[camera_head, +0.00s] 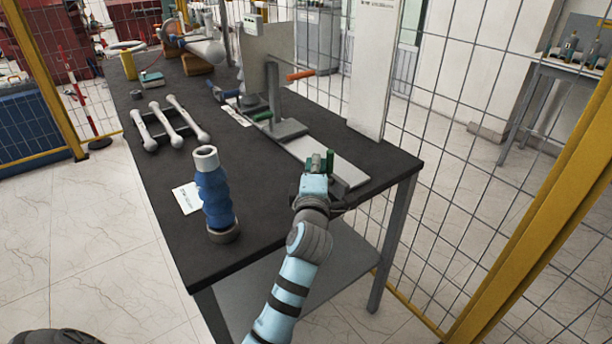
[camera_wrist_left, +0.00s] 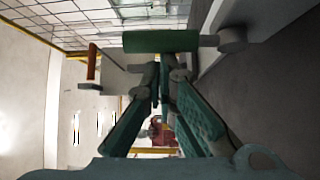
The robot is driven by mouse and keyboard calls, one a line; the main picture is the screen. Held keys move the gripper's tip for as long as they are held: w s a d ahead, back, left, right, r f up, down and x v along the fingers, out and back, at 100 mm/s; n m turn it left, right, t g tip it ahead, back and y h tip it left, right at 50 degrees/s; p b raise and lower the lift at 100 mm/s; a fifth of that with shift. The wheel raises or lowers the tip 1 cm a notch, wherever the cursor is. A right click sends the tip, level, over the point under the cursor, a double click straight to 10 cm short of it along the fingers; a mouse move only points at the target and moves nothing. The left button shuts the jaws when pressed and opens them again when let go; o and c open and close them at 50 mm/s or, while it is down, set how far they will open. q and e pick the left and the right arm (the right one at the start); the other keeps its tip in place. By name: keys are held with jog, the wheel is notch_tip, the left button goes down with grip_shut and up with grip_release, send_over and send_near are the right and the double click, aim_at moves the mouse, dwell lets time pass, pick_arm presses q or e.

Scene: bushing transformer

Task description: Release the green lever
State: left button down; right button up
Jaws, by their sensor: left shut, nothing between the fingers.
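The green lever (camera_head: 263,116) is a short green handle on the grey clamp fixture (camera_head: 285,129) on the dark table. In the left wrist view the green lever (camera_wrist_left: 160,41) lies across the picture just past my fingertips, with a grey rod at its right end. My left gripper (camera_head: 322,160) is at the near right part of the table, nearer to me than the lever. Its green fingers (camera_wrist_left: 164,78) are shut and hold nothing. I cannot tell whether the tips touch the lever. My right gripper is not in view.
An orange handle (camera_head: 301,75) sits farther back on the fixture. A tall white panel (camera_head: 374,70) stands at the table's right edge. A blue bushing (camera_head: 214,195) stands upright at left, with a rack of grey rods (camera_head: 171,122) behind it. Yellow-framed mesh fencing (camera_head: 455,120) runs along the right.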

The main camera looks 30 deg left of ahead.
pick_arm(q)
jog(key=shift+r, duration=0.1)
notch_tip(320, 180, up, 10)
dwell(0.6)
dwell(0.4)
